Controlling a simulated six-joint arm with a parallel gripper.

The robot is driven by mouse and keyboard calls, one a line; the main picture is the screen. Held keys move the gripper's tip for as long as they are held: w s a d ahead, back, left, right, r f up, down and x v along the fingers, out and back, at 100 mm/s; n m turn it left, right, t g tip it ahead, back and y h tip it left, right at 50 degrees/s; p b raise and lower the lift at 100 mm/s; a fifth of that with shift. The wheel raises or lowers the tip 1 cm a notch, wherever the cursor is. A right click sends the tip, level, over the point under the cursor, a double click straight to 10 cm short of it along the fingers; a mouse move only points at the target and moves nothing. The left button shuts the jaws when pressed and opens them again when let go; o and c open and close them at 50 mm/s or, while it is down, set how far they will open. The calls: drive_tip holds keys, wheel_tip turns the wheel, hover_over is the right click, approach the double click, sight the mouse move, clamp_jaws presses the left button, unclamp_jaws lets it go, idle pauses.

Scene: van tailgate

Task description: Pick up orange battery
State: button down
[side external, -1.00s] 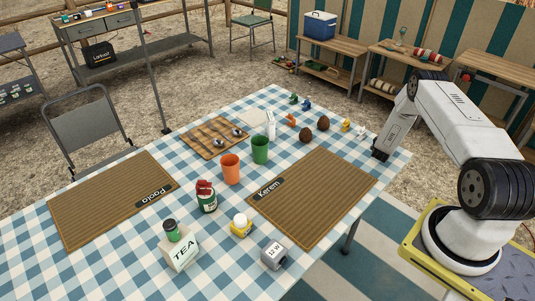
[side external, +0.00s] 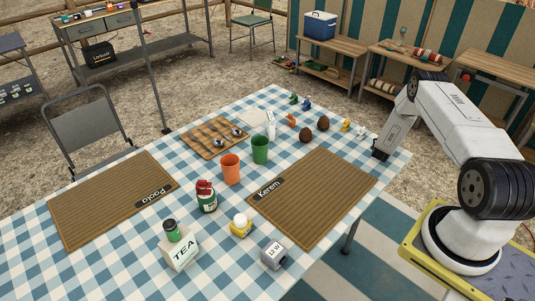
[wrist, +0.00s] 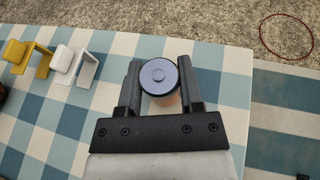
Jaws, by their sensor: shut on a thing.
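The orange battery (wrist: 160,79) stands end-on to the wrist camera. Its round grey-blue end with a small central disc faces up, and a strip of orange side shows below it. My gripper (wrist: 159,66) has one dark finger on each side of the battery and is shut on it. In the side external view my gripper (side external: 380,153) is low at the right corner of the checked table. The battery cannot be made out there, and whether it touches the cloth is unclear.
White (side external: 361,131) and yellow (side external: 346,124) small items stand close by on the checked cloth. Two brown egg-shaped things, a brown mat (side external: 320,205) marked Kerem, and green (side external: 260,150) and orange (side external: 230,169) cups lie further left. The table edge is near my gripper.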

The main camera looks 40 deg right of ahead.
drive_tip(key=shift+r, duration=0.15)
drive_tip(key=shift+r, duration=0.7)
drive_tip(key=s+a+r, duration=0.9)
drive_tip(key=a+r, duration=0.1)
drive_tip(key=r, duration=0.1)
drive_tip(key=shift+s+a+r, duration=0.2)
drive_tip(key=shift+w, duration=0.1)
idle(0.6)
